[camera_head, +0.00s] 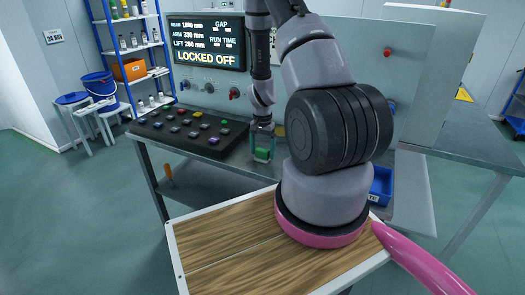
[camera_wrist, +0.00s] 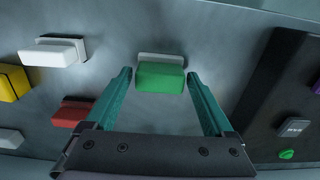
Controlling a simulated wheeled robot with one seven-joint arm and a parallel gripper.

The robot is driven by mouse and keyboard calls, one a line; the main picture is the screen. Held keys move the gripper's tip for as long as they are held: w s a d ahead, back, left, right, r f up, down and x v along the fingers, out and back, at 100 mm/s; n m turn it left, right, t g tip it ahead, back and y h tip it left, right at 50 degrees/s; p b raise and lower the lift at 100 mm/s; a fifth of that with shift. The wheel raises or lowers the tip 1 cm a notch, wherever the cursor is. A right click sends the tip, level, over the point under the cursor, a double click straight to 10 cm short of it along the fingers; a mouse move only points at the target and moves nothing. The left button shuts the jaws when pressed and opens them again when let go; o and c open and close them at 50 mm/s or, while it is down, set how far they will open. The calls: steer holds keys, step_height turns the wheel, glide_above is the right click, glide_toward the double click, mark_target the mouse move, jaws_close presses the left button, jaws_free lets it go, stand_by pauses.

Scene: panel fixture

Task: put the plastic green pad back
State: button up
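The green pad (camera_wrist: 160,78) is a small block with a pale backing along its far edge, on the grey metal surface. In the wrist view my gripper (camera_wrist: 158,74) has its two teal fingers apart, one to each side of the pad. Narrow gaps show between pad and fingers, so they do not look closed on it. In the head view my gripper (camera_head: 263,158) points down beside the dark console, with the green pad (camera_head: 262,154) showing between its fingers. I cannot tell how far the fingertips reach down around it.
A dark console (camera_head: 190,132) with several coloured buttons lies left of my gripper. In the wrist view, white (camera_wrist: 52,54), red (camera_wrist: 72,113) and yellow (camera_wrist: 14,82) blocks sit left of the pad. A screen (camera_head: 206,42) reads LOCKED OFF. A blue bin (camera_head: 381,186) is at right.

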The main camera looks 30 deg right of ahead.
steer(key=shift+r, duration=0.15)
step_height(320, 180, up, 12)
step_height(320, 180, up, 12)
steer(key=n+t+y, duration=0.1)
steer(key=t, duration=0.1)
glide_above(262, 149)
steer(key=a, duration=0.4)
steer(key=s+a+r+n+t, duration=0.1)
steer(key=s+a+r, duration=0.15)
steer(key=r, duration=0.35)
steer(key=s+a+r+n+t, duration=0.1)
steer(key=s+a+r, duration=0.15)
steer(key=r, duration=0.35)
steer(key=s+a+r+n+t+y, duration=0.1)
steer(key=s+a+r+n+t, duration=0.2)
steer(key=s+r, duration=0.8)
steer(key=s+a, duration=0.1)
steer(key=s, duration=0.3)
steer(key=shift+a+r, duration=0.15)
steer(key=shift+r, duration=0.2)
